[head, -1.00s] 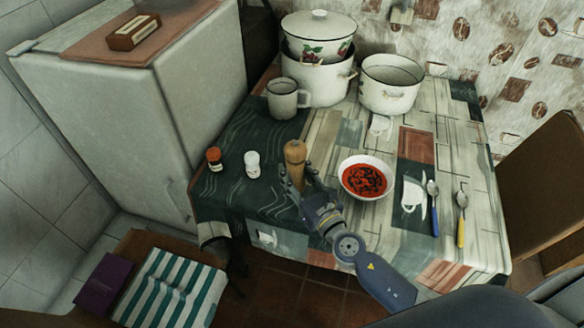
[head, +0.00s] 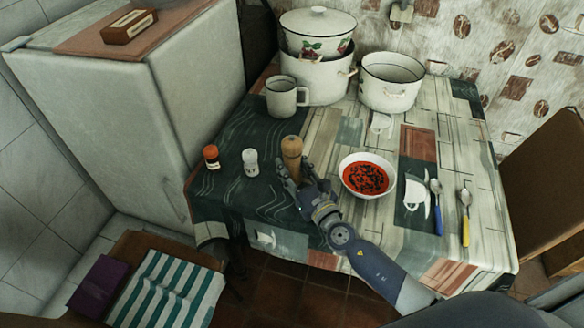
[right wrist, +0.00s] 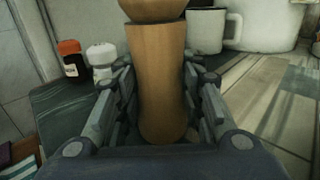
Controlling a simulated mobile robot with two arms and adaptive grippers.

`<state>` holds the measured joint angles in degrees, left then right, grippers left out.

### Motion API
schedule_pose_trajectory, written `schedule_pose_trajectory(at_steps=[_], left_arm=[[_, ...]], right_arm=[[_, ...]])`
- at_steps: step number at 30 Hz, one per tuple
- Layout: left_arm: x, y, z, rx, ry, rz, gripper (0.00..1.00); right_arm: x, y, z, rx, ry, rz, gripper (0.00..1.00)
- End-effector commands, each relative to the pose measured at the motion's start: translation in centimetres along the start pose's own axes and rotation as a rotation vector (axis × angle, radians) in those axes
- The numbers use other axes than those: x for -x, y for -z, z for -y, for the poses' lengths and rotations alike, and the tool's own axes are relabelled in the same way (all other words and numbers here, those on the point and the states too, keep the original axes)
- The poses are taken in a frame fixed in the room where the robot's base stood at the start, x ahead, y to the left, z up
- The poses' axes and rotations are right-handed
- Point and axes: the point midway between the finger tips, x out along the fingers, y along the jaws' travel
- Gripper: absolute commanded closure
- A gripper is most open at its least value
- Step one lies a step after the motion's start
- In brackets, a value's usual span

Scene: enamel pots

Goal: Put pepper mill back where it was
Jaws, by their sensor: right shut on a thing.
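The wooden pepper mill (head: 292,150) is upright at the table's left part, between the white shaker and the soup bowl. My right gripper (head: 289,178) is shut on its lower body. In the right wrist view the mill (right wrist: 158,80) stands between the two fingers (right wrist: 160,115). Its base is close to the tablecloth; I cannot tell whether it touches. My left gripper is not in view.
A red-capped bottle (head: 211,157) and a white shaker (head: 250,162) stand left of the mill. A soup bowl (head: 345,163) is to its right, a grey mug (head: 284,100) behind it. Pots (head: 390,98) stand at the back. Spoons (head: 465,205) lie at the right.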

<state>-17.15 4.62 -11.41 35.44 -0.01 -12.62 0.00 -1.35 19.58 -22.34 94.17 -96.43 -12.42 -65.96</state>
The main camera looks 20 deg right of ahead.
Motion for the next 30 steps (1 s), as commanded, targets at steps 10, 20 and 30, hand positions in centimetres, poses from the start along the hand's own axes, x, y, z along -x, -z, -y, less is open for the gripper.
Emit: schedule_pose_trajectory(at_steps=[10, 20, 30], left_arm=[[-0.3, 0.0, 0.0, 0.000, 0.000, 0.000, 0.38], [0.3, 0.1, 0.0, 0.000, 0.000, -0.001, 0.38], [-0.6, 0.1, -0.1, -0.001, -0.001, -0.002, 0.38]], right_arm=[[0.0, 0.3, 0.0, 0.000, 0.000, 0.000, 0.44], [0.0, -0.3, 0.0, 0.000, 0.000, 0.000, 0.44], [6.0, 0.3, 0.0, 0.001, -0.001, -0.004, 0.44]])
